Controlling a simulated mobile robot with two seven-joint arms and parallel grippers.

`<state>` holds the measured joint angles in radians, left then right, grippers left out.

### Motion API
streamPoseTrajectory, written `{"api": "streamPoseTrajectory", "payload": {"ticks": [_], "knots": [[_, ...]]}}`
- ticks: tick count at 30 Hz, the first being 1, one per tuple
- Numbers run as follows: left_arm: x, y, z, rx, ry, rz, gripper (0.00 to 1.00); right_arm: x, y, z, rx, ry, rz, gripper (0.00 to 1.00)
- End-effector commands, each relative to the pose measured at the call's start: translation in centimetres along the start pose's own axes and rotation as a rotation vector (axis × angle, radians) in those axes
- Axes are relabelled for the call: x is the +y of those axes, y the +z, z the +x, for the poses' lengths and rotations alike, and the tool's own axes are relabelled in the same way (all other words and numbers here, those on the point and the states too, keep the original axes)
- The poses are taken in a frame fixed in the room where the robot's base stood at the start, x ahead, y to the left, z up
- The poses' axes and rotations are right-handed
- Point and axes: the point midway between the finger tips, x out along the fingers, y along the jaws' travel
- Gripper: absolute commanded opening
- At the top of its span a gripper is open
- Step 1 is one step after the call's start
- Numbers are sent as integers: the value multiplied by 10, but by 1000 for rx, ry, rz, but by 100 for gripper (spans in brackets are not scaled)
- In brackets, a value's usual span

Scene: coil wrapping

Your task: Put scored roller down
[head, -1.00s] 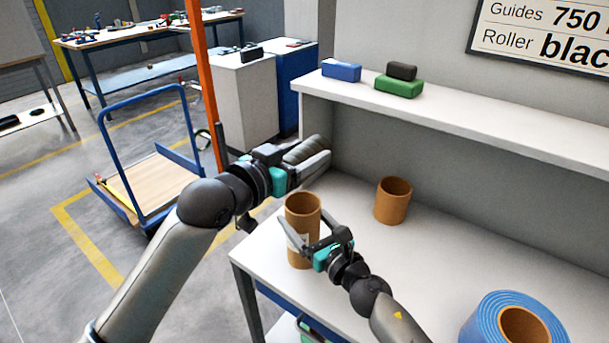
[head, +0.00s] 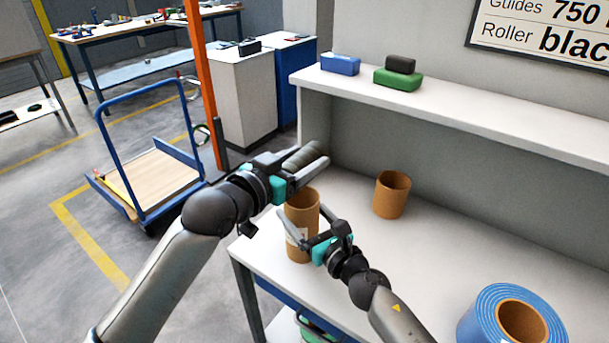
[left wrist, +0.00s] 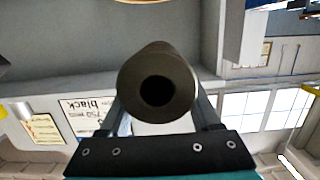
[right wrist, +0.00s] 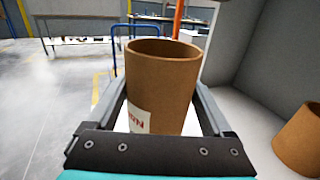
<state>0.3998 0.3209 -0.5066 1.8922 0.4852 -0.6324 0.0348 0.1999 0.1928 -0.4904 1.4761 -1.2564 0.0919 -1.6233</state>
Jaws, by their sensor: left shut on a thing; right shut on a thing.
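My left gripper (head: 302,168) is shut on a dark grey roller (head: 306,154), held in the air behind the cardboard tube in the head view. In the left wrist view the roller (left wrist: 158,58) shows end-on with a dark round hole, between the fingers; scoring on it cannot be made out. My right gripper (head: 303,228) is shut on a brown cardboard tube (head: 302,205) standing upright near the table's left end. In the right wrist view this tube (right wrist: 162,85) is between the fingers, with a white label bearing red print.
A second brown tube (head: 391,196) stands further back on the white table (head: 425,265). A blue roll (head: 480,325) is at the front right. A shelf (head: 470,115) behind holds blue, green and dark blocks. Bare table lies between tubes and roll.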

Motion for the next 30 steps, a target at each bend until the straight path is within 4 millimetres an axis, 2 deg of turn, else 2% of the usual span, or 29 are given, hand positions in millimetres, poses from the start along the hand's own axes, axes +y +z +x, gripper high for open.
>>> {"api": "streamPoseTrajectory", "payload": {"ticks": [3, 7, 21, 22, 30], "knots": [[0, 20, 3, -3, 0, -2, 0, 0, 0, 0, 0, 0, 0, 27], [0, 36, 5, 0, 0, 0, 0, 0, 0, 0, 1, 0, 0, 27], [0, 44, 7, 2, 0, 1, 0, 0, 0, 0, 1, 0, 0, 27], [0, 46, 7, -2, 1, 0, 66, 0, 0, 0, 1, 0, 0, 27], [0, 45, 7, -2, 1, 0, 94, 0, 0, 0, 1, 0, 0, 27]]}}
